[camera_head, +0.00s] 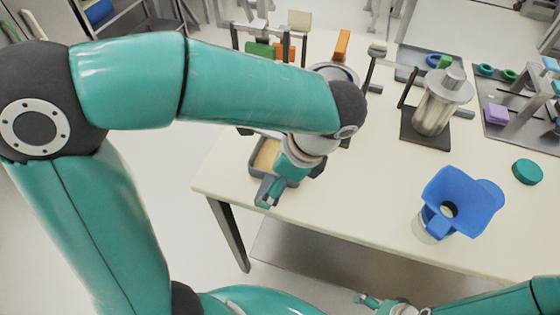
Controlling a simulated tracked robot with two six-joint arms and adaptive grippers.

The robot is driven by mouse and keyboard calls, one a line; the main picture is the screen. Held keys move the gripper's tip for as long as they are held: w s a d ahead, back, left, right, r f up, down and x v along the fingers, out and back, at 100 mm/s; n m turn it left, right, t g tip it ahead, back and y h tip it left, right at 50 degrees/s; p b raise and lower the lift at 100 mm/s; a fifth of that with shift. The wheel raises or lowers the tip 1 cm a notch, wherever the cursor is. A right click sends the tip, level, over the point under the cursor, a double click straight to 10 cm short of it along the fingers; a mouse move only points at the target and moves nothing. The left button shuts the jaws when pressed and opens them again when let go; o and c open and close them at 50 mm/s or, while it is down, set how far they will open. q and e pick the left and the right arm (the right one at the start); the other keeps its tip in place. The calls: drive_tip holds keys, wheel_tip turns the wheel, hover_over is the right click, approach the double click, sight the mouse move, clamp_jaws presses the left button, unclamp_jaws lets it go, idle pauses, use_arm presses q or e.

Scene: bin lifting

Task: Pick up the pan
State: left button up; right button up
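A small grey rectangular pan (256,168) with a tan inside lies at the front left edge of the white table. My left arm reaches across from the left, and its wrist and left gripper (268,192) are over the pan's right and front part, hiding some of it. I cannot tell whether the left gripper touches the pan or how far its fingers are apart. My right gripper (366,299) is at the bottom, in front of the table and well away from the pan. Its finger opening is too small to make out.
On the white table (385,205), a blue funnel (460,200) stands front right, near a round teal lid (527,171). A metal vessel on a black stand (437,105) is behind. Grey trays (483,131) with small parts lie further back. The table's front middle is clear.

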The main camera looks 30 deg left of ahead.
sight(267, 187)
use_arm(q)
drive_tip(key=shift+x, duration=2.75)
drive_tip(key=shift+w, duration=0.1)
drive_tip(key=shift+d, duration=0.1)
drive_tip(key=c, duration=1.2)
drive_tip(key=shift+o, duration=0.2)
drive_tip(key=shift+r, duration=0.15)
